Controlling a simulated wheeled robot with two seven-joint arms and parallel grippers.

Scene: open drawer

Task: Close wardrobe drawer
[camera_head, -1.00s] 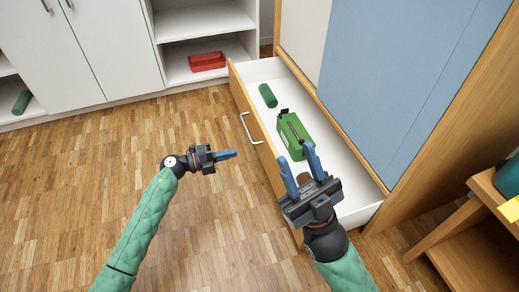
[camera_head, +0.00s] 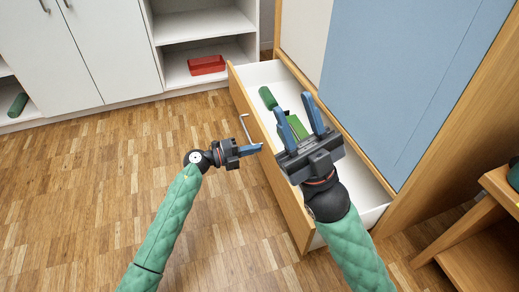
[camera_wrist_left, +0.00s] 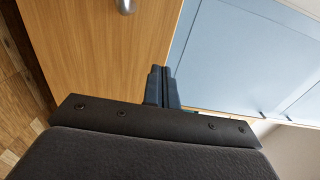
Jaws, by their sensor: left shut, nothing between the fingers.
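The wardrobe drawer (camera_head: 280,178) stands pulled out, with a wooden front, a metal handle (camera_head: 246,128) and a white inside. A green cylinder (camera_head: 268,98) and a green box-like object (camera_head: 299,128) lie in it; my right gripper partly hides the latter. My left gripper (camera_head: 258,148) is shut and empty, just in front of the drawer front, below the handle. In the left wrist view its shut fingers (camera_wrist_left: 161,88) point at the wooden front, with the handle (camera_wrist_left: 125,5) at the top. My right gripper (camera_head: 298,117) is open above the drawer.
The blue wardrobe panel (camera_head: 395,75) rises behind the drawer. A white cabinet (camera_head: 105,50) and an open shelf with a red tray (camera_head: 206,65) stand at the back. A wooden stand (camera_head: 485,235) is at the right. The floor at left is clear.

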